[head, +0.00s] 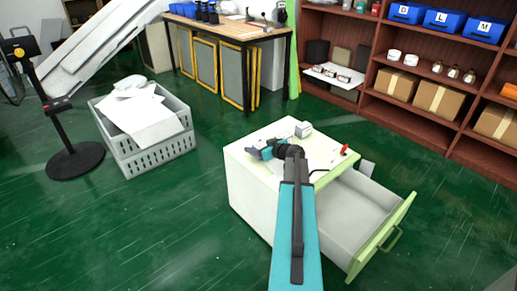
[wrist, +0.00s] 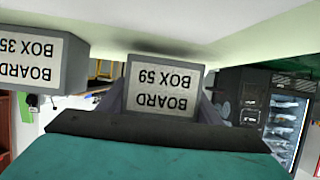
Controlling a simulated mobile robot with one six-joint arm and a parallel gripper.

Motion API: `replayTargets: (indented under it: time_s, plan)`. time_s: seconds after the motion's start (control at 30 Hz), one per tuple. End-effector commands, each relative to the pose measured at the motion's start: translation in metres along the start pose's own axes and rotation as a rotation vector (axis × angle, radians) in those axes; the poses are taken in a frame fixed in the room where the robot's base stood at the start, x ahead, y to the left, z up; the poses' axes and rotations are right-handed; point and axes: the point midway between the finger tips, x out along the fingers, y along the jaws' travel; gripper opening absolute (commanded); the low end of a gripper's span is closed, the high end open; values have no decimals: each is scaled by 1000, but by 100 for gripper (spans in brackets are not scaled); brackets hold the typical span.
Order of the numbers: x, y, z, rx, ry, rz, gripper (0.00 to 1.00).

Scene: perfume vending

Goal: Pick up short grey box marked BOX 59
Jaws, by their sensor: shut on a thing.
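The short grey box marked BOARD BOX 59 (wrist: 163,88) is between the fingers of my gripper (wrist: 162,104) in the wrist view, its label upside down. The gripper is shut on it, one finger on each side. A dark shadow lies by the box at the white cabinet top; I cannot tell if it touches that surface. In the head view my gripper (head: 257,151) is at the left part of the cabinet top, and the held box is not clear there. A second grey box marked BOARD BOX 35 (wrist: 40,62) stands beside it at left in the wrist view.
A small grey box (head: 303,129) sits at the cabinet's back edge, its label unreadable. The white cabinet (head: 245,188) has an open drawer (head: 362,208) at right. A small red thing (head: 344,150) lies on top. A grey crate (head: 150,155) stands left; open green floor lies between.

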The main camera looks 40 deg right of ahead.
Motion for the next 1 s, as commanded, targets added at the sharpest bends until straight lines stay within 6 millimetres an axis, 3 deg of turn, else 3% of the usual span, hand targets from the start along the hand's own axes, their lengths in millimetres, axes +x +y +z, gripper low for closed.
replayTargets:
  time_s: [0.5, 0.7, 1.0]
  plan:
    - [-29, -1, -70, -1, 1, -1, 33]
    - [-34, 0, -82, -1, 0, 0, 33]
    - [-34, 0, -82, 0, 0, -1, 33]
